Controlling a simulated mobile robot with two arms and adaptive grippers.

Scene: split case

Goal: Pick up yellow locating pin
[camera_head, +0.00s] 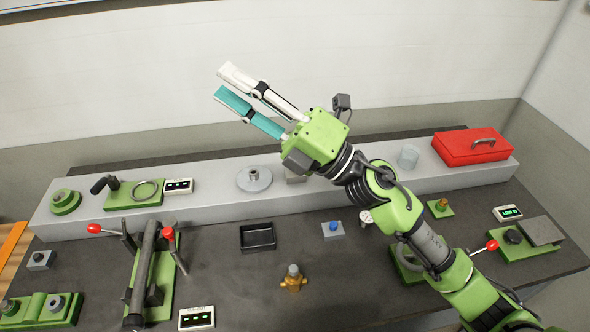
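My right gripper (229,86) is raised in front of the back wall, pointing up and left. Its white finger and teal finger are apart with nothing between them. A small yellow-gold knob or pin (441,204) stands on a green plate at the right of the bench, to the right of my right arm; it is too small to tell for sure that it is the locating pin. A brass-coloured fitting with a grey top (293,280) stands at the front middle. My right gripper is far from both. My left gripper is not in view.
A blue pin on a grey block (333,228) and an empty black tray (258,237) are mid-bench. A raised grey shelf (210,210) runs along the back, with a red box (470,147) at right. Red-knobbed levers (94,229) stand at left. Open bench lies front right of the brass fitting.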

